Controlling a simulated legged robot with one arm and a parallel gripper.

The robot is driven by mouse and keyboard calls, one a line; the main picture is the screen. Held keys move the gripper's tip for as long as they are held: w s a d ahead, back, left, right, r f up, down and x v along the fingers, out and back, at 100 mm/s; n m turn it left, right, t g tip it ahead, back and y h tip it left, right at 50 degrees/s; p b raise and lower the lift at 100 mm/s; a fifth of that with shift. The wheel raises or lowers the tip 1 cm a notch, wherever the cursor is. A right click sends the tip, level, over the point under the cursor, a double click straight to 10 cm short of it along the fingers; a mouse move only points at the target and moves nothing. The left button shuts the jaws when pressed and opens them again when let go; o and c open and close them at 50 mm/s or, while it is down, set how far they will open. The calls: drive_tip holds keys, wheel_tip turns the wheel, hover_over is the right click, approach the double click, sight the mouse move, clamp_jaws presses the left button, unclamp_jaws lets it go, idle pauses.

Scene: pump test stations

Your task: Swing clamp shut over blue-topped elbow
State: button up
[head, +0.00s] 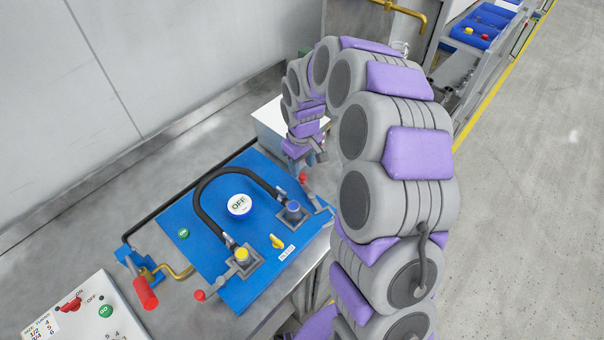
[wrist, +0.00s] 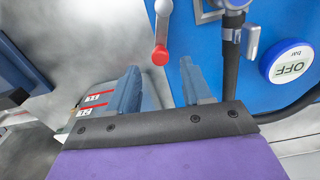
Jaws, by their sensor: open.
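The blue-topped elbow (head: 293,208) stands on the far right part of the blue panel, with a black hose on it. In the wrist view the elbow (wrist: 232,6) is at the top edge, partly cut off. Its clamp lever (wrist: 162,22) lies beside the elbow, apart from it, with a red knob (wrist: 160,55) at its end. The knob (head: 303,178) also shows in the head view. My gripper (wrist: 160,70) is open and empty. Its two fingers point toward the red knob, which shows between and just past the fingertips. My gripper (head: 318,152) is beyond the elbow in the head view.
The black hose (head: 203,195) arches between the elbows. A red-handled valve (head: 145,292) and a control box (head: 70,318) are at the left.

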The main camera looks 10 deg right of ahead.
sight(302, 174)
drive_tip(key=shift+f+b, duration=0.3)
drive_tip(key=shift+f, duration=1.55)
drive_tip(key=shift+c, duration=0.3)
clamp_jaws()
